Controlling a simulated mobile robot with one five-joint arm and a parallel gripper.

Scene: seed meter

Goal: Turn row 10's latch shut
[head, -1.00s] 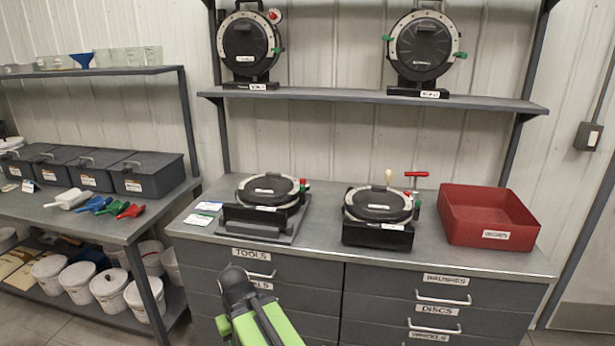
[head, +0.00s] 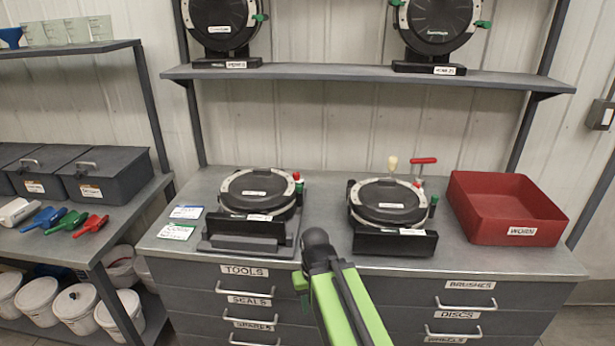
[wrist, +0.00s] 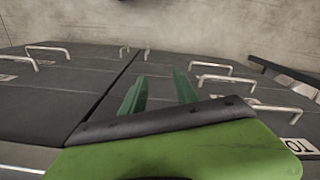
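Two round black seed meters lie on the grey bench, a left one (head: 257,183) and a right one (head: 388,198). Each has a small green part and a red part at its right side; I cannot tell how any latch is turned. Two more meters stand upright on the shelf, a left one (head: 218,22) and a right one (head: 436,20), with green parts at their edges. The labels are too small to show which is row 10. My gripper (wrist: 160,90) is open and empty in the wrist view, its green fingers apart, facing the drawer fronts. It touches no meter.
A red bin (head: 508,218) labelled WORN stands at the bench's right. A red T-handled tool (head: 423,161) and a cream-handled tool (head: 393,163) stand behind the right meter. Cards (head: 186,212) lie at the left. Drawer handles (head: 463,312) jut out below the bench edge.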

